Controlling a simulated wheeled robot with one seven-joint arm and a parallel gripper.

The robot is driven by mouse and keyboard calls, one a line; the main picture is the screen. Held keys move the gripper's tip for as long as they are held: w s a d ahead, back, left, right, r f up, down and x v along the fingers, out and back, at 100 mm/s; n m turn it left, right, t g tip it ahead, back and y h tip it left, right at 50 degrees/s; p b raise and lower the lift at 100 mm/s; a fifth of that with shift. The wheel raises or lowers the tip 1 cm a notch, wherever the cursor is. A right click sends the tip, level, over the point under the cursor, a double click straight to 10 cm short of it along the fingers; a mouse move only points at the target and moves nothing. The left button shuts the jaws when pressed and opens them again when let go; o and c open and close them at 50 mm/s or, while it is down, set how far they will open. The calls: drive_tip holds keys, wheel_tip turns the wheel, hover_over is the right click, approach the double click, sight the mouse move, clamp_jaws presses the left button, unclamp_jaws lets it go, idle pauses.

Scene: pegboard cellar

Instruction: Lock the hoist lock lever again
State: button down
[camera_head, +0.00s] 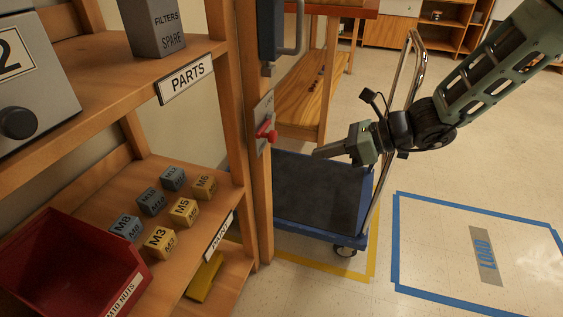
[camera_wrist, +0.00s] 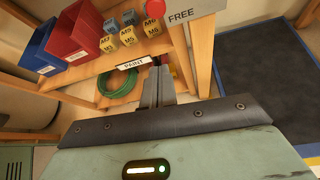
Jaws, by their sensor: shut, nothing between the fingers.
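The hoist lock lever has a red knob (camera_head: 267,133) on a grey plate (camera_head: 264,112) on the front post of the wooden shelf. The red knob also shows at the top edge of the wrist view (camera_wrist: 156,5), partly cut off, beside a grey plate reading FREE (camera_wrist: 182,14). My gripper (camera_head: 317,153) is to the right of the lever in the head view, apart from it. In the wrist view its two fingers (camera_wrist: 158,72) are together and empty, below the knob in the picture. The lever's exact angle is hard to tell.
Shelves at left hold a red bin (camera_head: 65,265), several yellow and blue blocks and a SPARE box (camera_head: 152,25). A blue cart (camera_head: 310,195) stands right of the post, under my gripper.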

drive_tip(key=shift+w+d+f+m, duration=0.15)
drive_tip(key=shift+w+m, duration=0.05)
drive_tip(key=shift+m, duration=0.1)
drive_tip(key=b+x, duration=0.4)
drive_tip(key=x, duration=0.6)
drive_tip(key=r, duration=0.2)
drive_tip(key=w+r, duration=0.1)
drive_tip(key=r, duration=0.1)
drive_tip(key=shift+p, duration=0.3)
drive_tip(key=shift+r+p, duration=0.1)
drive_tip(key=shift+p, duration=0.2)
drive_tip(key=shift+a+r+p, duration=0.2)
drive_tip(key=shift+p, duration=0.5)
